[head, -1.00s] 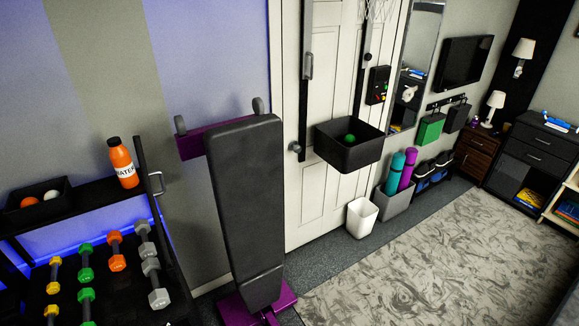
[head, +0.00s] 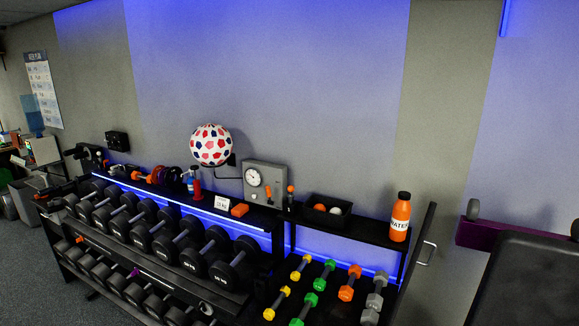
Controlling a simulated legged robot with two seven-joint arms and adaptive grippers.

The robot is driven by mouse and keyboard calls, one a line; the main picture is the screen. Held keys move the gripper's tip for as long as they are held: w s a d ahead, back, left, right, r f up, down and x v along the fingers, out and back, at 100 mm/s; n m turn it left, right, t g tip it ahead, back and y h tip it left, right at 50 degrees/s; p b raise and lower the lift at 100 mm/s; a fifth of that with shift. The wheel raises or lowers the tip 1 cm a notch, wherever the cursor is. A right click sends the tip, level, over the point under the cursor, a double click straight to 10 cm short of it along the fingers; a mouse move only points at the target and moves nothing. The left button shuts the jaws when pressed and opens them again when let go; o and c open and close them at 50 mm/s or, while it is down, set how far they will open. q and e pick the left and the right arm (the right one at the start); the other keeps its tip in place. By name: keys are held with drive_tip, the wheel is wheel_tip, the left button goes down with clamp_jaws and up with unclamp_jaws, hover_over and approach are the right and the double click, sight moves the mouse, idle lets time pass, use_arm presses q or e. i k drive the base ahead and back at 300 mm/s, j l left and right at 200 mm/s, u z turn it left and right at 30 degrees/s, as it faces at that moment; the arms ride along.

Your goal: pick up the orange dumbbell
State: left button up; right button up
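The orange dumbbell (head: 350,283) lies on the black rack at the lower middle right of the head view. It sits between a green dumbbell (head: 324,275) on its left and a grey dumbbell (head: 376,291) on its right. It has orange heads and a grey handle. Neither of my grippers shows in the head view.
An orange water bottle (head: 400,217) stands on the shelf behind, beside a black bin (head: 327,212) holding balls. A long rack of black dumbbells (head: 187,258) fills the left. A black bench (head: 525,280) stands at right.

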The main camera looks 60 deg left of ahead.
sight(136, 176)
drive_tip(key=u, duration=2.95)
drive_tip(key=i+j+u, duration=0.35)
drive_tip(key=i, duration=0.4)
drive_tip(key=i+j+u, duration=0.2)
drive_tip(key=i+u, duration=0.15)
drive_tip(key=i, duration=0.4)
drive_tip(key=i+u, duration=0.35)
drive_tip(key=i, duration=0.4)
drive_tip(key=i+z, duration=0.4)
drive_tip(key=i+j+z, duration=0.25)
drive_tip(key=i+z, duration=0.15)
drive_tip(key=i+j+z, duration=0.4)
drive_tip(key=i+l, duration=0.05)
drive_tip(key=l, duration=0.05)
